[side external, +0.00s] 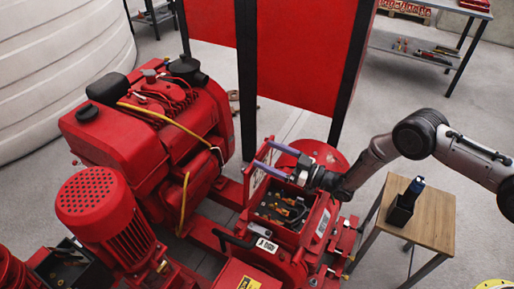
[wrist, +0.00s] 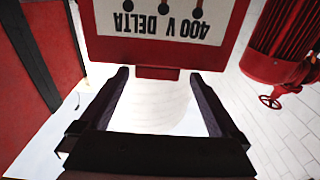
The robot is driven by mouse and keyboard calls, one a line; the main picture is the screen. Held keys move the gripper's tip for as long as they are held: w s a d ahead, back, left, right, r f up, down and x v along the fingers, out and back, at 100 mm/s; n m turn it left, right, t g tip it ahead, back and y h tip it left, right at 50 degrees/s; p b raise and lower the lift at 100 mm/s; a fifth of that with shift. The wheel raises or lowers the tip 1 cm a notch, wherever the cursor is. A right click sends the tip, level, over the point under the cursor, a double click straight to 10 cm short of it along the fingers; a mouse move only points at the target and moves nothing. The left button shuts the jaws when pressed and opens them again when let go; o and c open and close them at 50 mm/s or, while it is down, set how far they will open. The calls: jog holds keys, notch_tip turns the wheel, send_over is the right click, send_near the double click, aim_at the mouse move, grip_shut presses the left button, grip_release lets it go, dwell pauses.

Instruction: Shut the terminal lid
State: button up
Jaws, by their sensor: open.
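The terminal lid (side external: 258,182) stands raised at the left side of the open red terminal box (side external: 310,228). In the wrist view the lid (wrist: 160,48) shows a white label with upside-down "400 V DELTA" lettering, a red border and a small red tab. Wiring and terminals show inside the box. My gripper (side external: 263,155) is over the box, with its fingers pointing left to the upper part of the lid. In the wrist view my gripper (wrist: 160,73) is open, its two fingertips apart at either side of the tab. I cannot tell whether they touch the lid.
A red engine (side external: 150,115) and a red motor (side external: 105,212) stand to the left. A red panel with dark posts (side external: 300,50) rises behind. A small wooden table (side external: 433,215) with a dark holder (side external: 402,210) is at the right.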

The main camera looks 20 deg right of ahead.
aim_at(262, 150)
jog(key=shift+g+h, duration=0.8)
jog(key=shift+w+a+r, duration=0.15)
jog(key=shift+w+a, duration=0.6)
jog(key=shift+w, duration=0.1)
jog(key=shift+w+a+r, duration=0.1)
jog(key=shift+w+a, duration=0.6)
jog(key=shift+w, duration=0.1)
jog(key=shift+r, duration=0.1)
